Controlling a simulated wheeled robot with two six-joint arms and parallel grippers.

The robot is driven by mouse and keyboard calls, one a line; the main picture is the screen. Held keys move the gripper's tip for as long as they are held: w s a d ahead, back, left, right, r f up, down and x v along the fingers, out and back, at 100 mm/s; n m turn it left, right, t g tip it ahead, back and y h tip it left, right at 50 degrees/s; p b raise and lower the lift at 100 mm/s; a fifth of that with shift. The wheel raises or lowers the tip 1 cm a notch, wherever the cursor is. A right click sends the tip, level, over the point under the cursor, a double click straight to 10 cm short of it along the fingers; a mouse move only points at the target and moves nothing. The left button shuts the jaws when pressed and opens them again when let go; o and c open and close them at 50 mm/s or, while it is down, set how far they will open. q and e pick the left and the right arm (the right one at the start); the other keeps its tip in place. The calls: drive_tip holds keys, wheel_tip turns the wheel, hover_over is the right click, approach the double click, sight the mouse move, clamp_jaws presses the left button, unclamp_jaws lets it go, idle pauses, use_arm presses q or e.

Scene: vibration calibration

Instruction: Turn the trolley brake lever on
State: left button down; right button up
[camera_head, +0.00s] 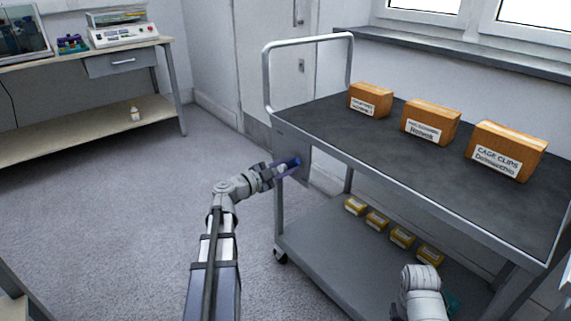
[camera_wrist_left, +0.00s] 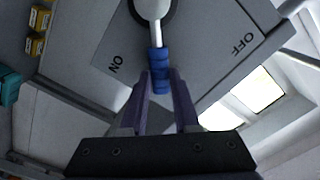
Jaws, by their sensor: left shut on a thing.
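The trolley (camera_head: 330,137) stands at the right with a grey plate on its near left end. The brake lever (camera_head: 292,162) is on that plate. In the left wrist view the lever (camera_wrist_left: 158,60) has a metal shaft and a blue ribbed grip, and hangs from a round pivot at the top edge. The plate (camera_wrist_left: 205,62) reads ON to the left of the lever and OFF farther to its right. The lever lies between the words, closer to ON. My left gripper (camera_head: 283,168) is shut on the blue grip, fingers either side (camera_wrist_left: 162,88). My right gripper is not visible.
Several brown boxes (camera_head: 430,122) stand on the trolley's top shelf. Small yellow boxes (camera_head: 377,220) sit on its lower shelf (camera_head: 330,250). My right arm shows at the bottom right. A workbench (camera_head: 80,57) stands at the back left. The floor (camera_head: 110,220) at the left is clear.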

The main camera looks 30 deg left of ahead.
use_arm(q)
drive_tip(key=shift+s+d+f+m+b, duration=0.1)
drive_tip(key=shift+d+f+m+b, duration=0.25)
drive_tip(key=shift+m, duration=0.25)
drive_tip(key=shift+s+d+f+m+b, duration=0.1)
drive_tip(key=shift+f+m+b, duration=0.1)
drive_tip(key=shift+f+m, duration=0.3)
drive_tip(key=c, duration=0.6)
unclamp_jaws()
drive_tip(key=shift+r, duration=0.1)
drive_tip(key=shift+c, duration=0.2)
drive_tip(key=v, duration=0.8)
drive_tip(key=shift+w+d, duration=0.1)
